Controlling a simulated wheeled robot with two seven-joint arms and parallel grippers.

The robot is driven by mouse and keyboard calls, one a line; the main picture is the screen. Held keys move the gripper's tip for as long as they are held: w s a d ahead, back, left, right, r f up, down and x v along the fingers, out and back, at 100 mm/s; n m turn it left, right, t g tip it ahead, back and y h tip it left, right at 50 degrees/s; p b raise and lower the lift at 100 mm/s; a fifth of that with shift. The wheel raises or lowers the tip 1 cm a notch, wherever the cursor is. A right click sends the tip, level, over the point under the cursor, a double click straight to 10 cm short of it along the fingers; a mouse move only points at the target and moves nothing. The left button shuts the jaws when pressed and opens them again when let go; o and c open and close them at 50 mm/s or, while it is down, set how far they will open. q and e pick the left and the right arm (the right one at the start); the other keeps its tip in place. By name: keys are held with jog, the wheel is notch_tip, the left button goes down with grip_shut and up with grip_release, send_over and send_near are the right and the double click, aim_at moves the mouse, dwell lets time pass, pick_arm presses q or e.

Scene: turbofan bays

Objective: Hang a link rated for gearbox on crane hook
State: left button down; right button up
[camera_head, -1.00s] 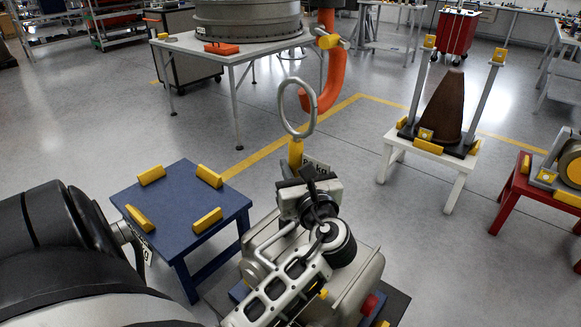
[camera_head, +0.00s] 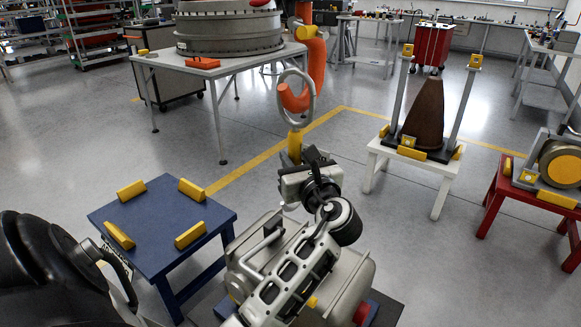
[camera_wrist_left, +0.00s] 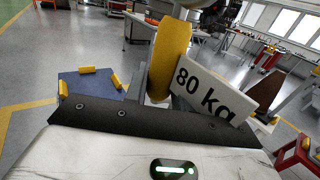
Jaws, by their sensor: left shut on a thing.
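My left gripper (camera_head: 300,172) is shut on a link with a yellow band and a grey metal ring (camera_head: 297,98) on top. In the left wrist view the yellow band (camera_wrist_left: 168,62) stands upright between the fingers, beside a white tag (camera_wrist_left: 212,88) reading "80 kg". The orange crane hook (camera_head: 314,70) hangs from above. Its upturned tip overlaps the ring's opening in the head view; I cannot tell whether the ring bears on the hook. My right gripper is not in view.
A blue stand (camera_head: 150,222) with yellow blocks is empty at left. A grey casing (camera_head: 345,272) lies beneath my arm. A white stand (camera_head: 443,167) holds a brown cone (camera_head: 425,115). A red stand (camera_head: 493,200) is at right. A grey table (camera_head: 210,68) bears a large round casing (camera_head: 228,28).

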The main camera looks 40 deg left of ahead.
pick_arm(q)
jog(key=shift+w+a+f+b, duration=0.1)
jog(key=shift+w+f+b, duration=0.25)
jog(key=shift+f, duration=0.25)
jog(key=shift+w+f+b, duration=0.25)
jog(key=shift+w+f, duration=0.1)
jog(key=shift+f, duration=0.95)
jog(key=shift+f+b, duration=0.25)
jog(key=shift+b, duration=0.05)
jog(key=c, duration=1.1)
grip_release()
jog(key=shift+f, duration=0.1)
jog(key=v, duration=0.7)
jog(key=shift+s+d, duration=0.1)
jog(key=shift+d, duration=0.15)
